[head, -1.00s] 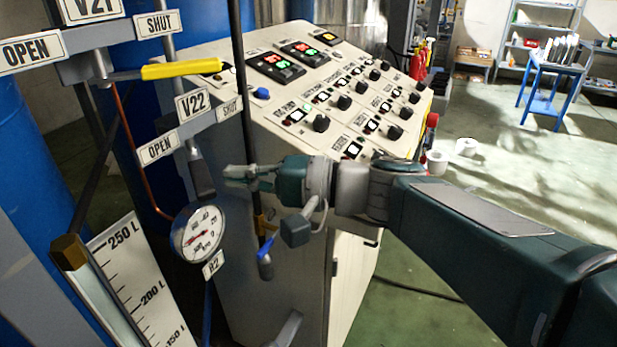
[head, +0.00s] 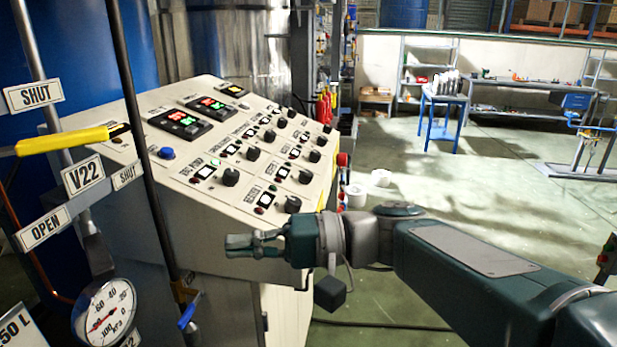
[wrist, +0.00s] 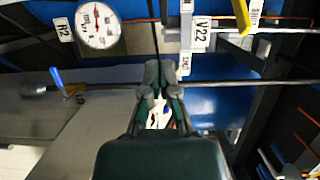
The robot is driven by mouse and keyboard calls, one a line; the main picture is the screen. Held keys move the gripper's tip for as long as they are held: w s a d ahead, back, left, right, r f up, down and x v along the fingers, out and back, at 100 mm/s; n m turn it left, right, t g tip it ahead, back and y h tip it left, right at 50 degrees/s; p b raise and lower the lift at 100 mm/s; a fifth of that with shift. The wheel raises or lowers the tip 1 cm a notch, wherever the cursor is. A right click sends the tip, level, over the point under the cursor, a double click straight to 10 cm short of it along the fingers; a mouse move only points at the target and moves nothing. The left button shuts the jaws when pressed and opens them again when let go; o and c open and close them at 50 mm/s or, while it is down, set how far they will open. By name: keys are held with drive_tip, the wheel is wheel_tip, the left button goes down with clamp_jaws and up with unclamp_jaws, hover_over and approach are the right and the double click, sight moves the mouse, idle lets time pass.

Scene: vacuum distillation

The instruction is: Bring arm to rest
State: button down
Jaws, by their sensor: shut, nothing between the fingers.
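My gripper (head: 240,245) is shut and empty in the head view. It is at the end of my arm, which reaches in from the lower right, and it points left. It shows in front of the lower part of the sloped control console (head: 213,222). In the wrist view my gripper (wrist: 163,75) is at the centre with its fingers together. A thin dark pole (head: 140,130) stands to its left in the head view. I cannot tell the exact gap between the fingers and the console or pole.
At the left are a yellow valve handle (head: 62,140), a V22 sign (head: 83,175) and a round gauge (head: 104,312). A blue-handled valve (head: 189,312) is low on the pole.

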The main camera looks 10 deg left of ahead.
drive_tip(key=s+d+f+m+t+h, duration=0.1)
drive_tip(key=s+d+f+t+h, duration=0.2)
drive_tip(key=d+f, duration=0.35)
drive_tip(key=s+d+f+m+t+h, duration=0.1)
drive_tip(key=d+f+t+h, duration=0.2)
drive_tip(key=d+f+h, duration=0.35)
drive_tip(key=d+f+t+h, duration=0.2)
drive_tip(key=d+h, duration=0.2)
drive_tip(key=d, duration=0.4)
drive_tip(key=s+d+f+m+t+h, duration=0.1)
drive_tip(key=d+f+t+h, duration=0.1)
drive_tip(key=d, duration=0.6)
drive_tip(key=shift+d+f+t+h, duration=0.3)
drive_tip(key=shift+d+f+h, duration=0.1)
drive_tip(key=shift+h, duration=0.45)
